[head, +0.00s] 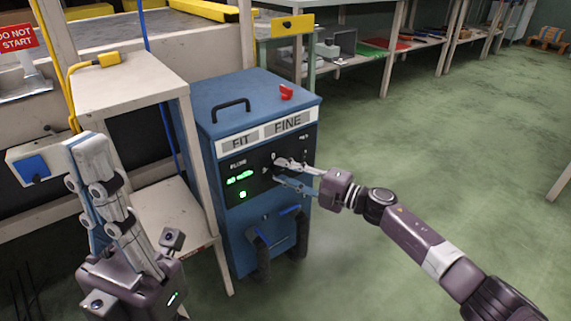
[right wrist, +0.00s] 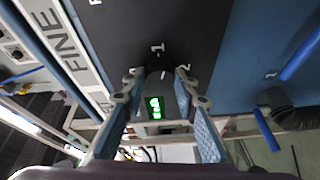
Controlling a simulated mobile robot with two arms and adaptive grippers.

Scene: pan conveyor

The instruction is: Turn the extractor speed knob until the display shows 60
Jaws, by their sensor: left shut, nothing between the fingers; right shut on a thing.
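The blue extractor unit (head: 262,215) stands beside the bench, with a black front panel under a "FIT FINE" label. Its green-lit display (head: 240,178) is on the panel's left side; it also shows between my fingers in the right wrist view (right wrist: 155,107). I cannot read its digits for sure. My right gripper (head: 280,168) is at the panel, shut on the dark speed knob (right wrist: 157,63), with a finger on each side. The knob is mostly hidden by the fingers in the head view. My left gripper (head: 92,148) is shut and empty, pointing up at the left, away from the unit.
A pale bench (head: 130,80) stands left of the unit. A black handle (head: 231,108) and a red switch (head: 286,92) are on the unit's top. Hoses (head: 263,255) with blue levers are below the panel. Green floor to the right is clear.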

